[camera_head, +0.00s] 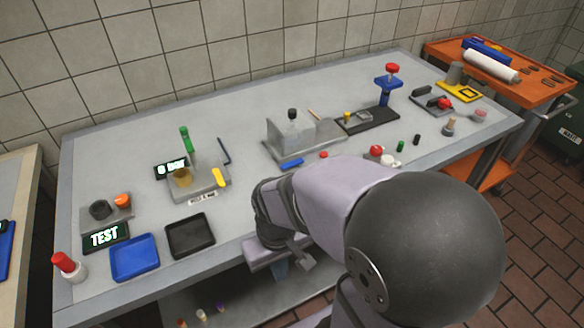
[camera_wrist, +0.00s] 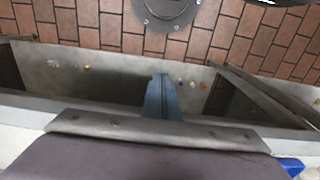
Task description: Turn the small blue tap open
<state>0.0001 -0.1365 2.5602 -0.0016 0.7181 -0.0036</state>
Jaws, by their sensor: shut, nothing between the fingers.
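A small blue bar-like piece (camera_head: 291,163), which looks like the tap, sits low at the front of a grey metal stand (camera_head: 284,145) in the head view. My gripper (camera_head: 280,270) is below and in front of it, by the table's front edge, well apart from it and pointing down. In the wrist view my blue-grey fingers (camera_wrist: 160,97) are together and hold nothing. The tap's exact shape is too small to tell. I cannot make it out in the wrist view.
A lower shelf (camera_wrist: 110,87) holds small bottles. My arm hides part of the front edge.

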